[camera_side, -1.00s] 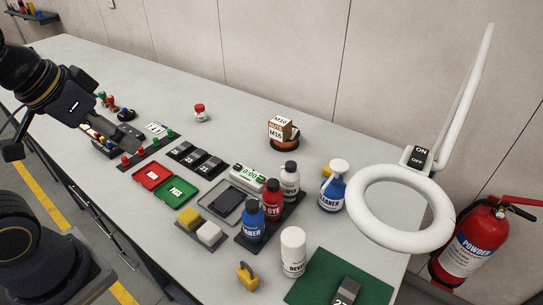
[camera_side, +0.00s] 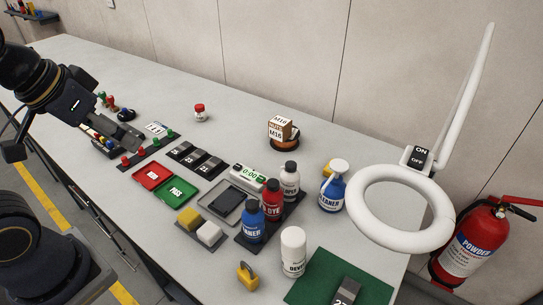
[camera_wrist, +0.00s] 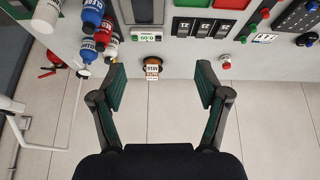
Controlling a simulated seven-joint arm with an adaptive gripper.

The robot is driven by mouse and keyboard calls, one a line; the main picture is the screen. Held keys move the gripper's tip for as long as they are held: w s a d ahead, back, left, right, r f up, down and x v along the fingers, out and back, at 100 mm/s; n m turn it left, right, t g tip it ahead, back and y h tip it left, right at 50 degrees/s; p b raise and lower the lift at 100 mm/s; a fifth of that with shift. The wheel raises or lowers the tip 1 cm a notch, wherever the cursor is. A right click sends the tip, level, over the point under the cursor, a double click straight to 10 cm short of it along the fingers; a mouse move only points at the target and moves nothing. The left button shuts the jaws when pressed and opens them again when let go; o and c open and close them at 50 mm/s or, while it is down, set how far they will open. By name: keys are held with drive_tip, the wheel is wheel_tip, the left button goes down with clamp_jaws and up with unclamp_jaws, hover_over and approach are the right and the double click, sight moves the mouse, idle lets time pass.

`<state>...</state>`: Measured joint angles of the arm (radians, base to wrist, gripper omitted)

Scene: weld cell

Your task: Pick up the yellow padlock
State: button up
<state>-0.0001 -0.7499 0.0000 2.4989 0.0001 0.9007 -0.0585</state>
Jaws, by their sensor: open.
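The yellow padlock (camera_side: 247,277) stands on the grey bench near its front edge, at the bottom of the side view. Its dark shackle points up. It is just left of a white bottle labelled DEVEL (camera_side: 293,252) and clear of it. I cannot make it out in the wrist view. My gripper (camera_wrist: 161,86) is open, with nothing between its two fingers. In the side view it hangs over the left part of the bench, well away from the padlock.
Blue, red and white bottles stand on a dark tray behind the padlock. Yellow and white blocks (camera_side: 198,227) sit to its left. A green mat (camera_side: 320,284) lies to its right. A white ring lamp (camera_side: 364,235) overhangs the bench's right end. The bench's back strip is mostly clear.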

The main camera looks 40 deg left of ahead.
drive_tip(key=w+r+n, duration=0.1)
drive_tip(key=r, duration=0.1)
drive_tip(key=m+g, duration=0.3)
drive_tip(key=g, duration=0.3)
hover_over(246, 274)
drive_tip(key=f, duration=2.3)
drive_tip(key=shift+w+d+f, duration=0.15)
drive_tip(key=shift+d+f, duration=0.15)
drive_tip(key=f, duration=0.5)
drive_tip(key=shift+s+a+f, duration=0.2)
drive_tip(key=shift+a+f, duration=0.1)
drive_tip(key=shift+f, duration=0.05)
